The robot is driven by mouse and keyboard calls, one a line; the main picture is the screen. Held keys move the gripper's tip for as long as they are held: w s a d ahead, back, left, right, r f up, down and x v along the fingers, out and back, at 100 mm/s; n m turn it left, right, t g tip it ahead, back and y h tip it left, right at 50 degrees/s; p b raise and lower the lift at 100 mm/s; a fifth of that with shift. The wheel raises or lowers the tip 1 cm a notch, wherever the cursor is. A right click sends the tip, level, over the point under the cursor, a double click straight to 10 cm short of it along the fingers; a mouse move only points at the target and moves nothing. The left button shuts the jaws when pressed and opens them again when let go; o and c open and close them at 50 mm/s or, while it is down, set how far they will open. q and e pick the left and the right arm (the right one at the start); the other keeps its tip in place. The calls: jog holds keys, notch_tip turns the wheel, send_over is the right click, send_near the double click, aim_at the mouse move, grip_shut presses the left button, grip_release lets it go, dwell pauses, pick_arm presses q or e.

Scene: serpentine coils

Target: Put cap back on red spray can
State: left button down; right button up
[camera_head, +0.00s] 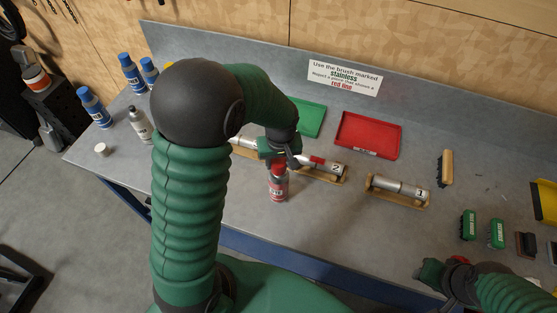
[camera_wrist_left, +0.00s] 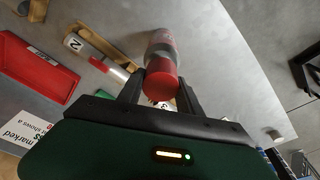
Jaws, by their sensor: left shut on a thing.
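The red spray can (camera_head: 278,187) stands upright on the grey bench, below my left gripper (camera_head: 279,161). My left gripper also shows in the left wrist view (camera_wrist_left: 160,90), where its two fingers are shut on the red cap (camera_wrist_left: 161,84). The can's body (camera_wrist_left: 160,46) lies directly beyond the cap in that view, in line with it. The cap appears to be at the can's top; I cannot tell whether it is seated. My right gripper (camera_head: 440,270) is at the lower right, apart from the can; its jaw opening is unclear.
Metal tubes on wooden holders, marked 2 (camera_head: 327,165) and 1 (camera_head: 400,187), lie right of the can. Red (camera_head: 367,135) and green (camera_head: 310,119) trays lie behind. Blue-capped bottles (camera_head: 93,106) and a loose white cap (camera_head: 101,149) are at left. The bench front is mostly clear.

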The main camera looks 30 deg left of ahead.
pick_arm(q)
jog(key=shift+f+b, duration=0.4)
jog(key=shift+f, duration=0.2)
jog(key=shift+f, duration=0.25)
dwell(1.1)
jog(key=c, duration=0.7)
grip_release()
jog(key=o, duration=0.5)
jog(key=shift+c, duration=0.2)
jog(key=shift+r, duration=0.1)
notch_tip(320, 180, up, 8)
jog(key=p, duration=0.6)
jog(key=shift+f+p, duration=0.25)
jog(key=shift+p, duration=0.05)
jog(key=shift+f, duration=0.1)
